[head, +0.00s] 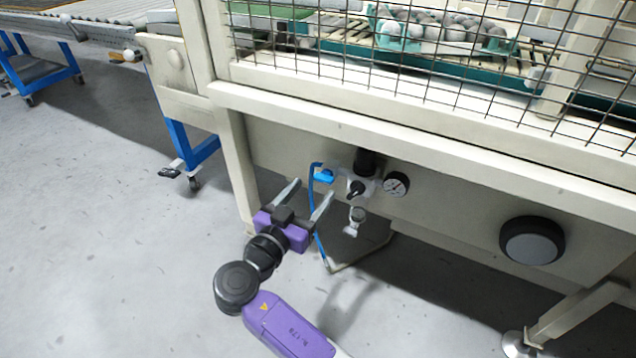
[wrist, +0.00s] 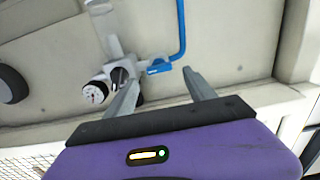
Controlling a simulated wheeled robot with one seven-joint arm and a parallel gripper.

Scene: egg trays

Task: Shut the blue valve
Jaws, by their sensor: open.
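The blue valve handle (head: 324,175) sits at the left end of the air-regulator assembly under the machine's edge. It lies roughly level, and it also shows in the wrist view (wrist: 159,67). A blue hose (head: 311,205) runs down from beside it. My gripper (head: 314,188) is open and empty, with its fingers pointing up towards the valve. In the wrist view the handle shows between and beyond the fingertips (wrist: 161,76). I cannot tell whether either finger touches it.
A round gauge (head: 396,184) and the grey regulator body (head: 361,187) sit right of the valve. Wire mesh and egg trays are above. A machine leg (head: 238,165) stands left of my gripper. Open floor lies left.

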